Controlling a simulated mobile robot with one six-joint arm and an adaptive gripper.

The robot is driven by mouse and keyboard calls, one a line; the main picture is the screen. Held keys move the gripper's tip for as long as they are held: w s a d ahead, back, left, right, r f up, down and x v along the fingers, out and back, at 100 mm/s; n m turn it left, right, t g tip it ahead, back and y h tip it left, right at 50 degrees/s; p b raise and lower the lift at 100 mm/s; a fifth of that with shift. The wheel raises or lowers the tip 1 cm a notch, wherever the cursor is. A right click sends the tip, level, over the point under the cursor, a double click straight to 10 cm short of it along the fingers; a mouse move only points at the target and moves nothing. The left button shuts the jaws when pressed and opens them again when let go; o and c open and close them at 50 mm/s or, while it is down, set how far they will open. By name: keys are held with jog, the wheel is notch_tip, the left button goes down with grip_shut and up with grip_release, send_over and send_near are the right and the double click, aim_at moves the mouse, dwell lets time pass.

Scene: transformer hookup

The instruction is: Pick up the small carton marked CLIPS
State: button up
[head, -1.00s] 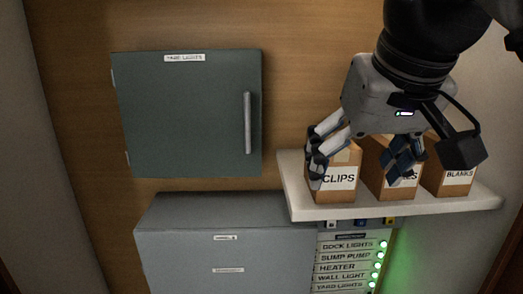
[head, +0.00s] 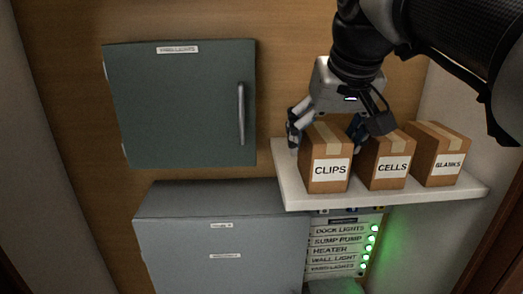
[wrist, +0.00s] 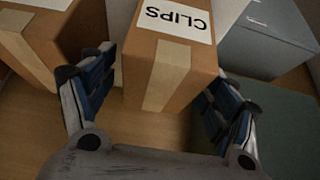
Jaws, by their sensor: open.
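The small carton marked CLIPS (head: 326,160) stands upright at the left of a white shelf, its label facing the head camera. In the wrist view the CLIPS carton (wrist: 170,62) lies between the two spread fingers, its label upside down. My gripper (head: 326,132) is open behind the carton's upper back part, one finger at its left, the other near the gap beside the CELLS carton. In the wrist view my gripper (wrist: 158,100) has a finger on each side of the carton, with small gaps showing. Whether either finger touches it, I cannot tell.
The CELLS carton (head: 386,166) stands close to the right of CLIPS, with the BLANKS carton (head: 440,160) beyond it. The white shelf (head: 300,196) has little bare room at its left end. A green cabinet (head: 182,105) hangs at left; a grey box (head: 222,240) stands below.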

jog(key=shift+w, duration=0.2)
jog(key=c, duration=0.5)
jog(key=shift+s, duration=0.1)
jog(key=shift+c, duration=1.1)
jog(key=c, duration=0.5)
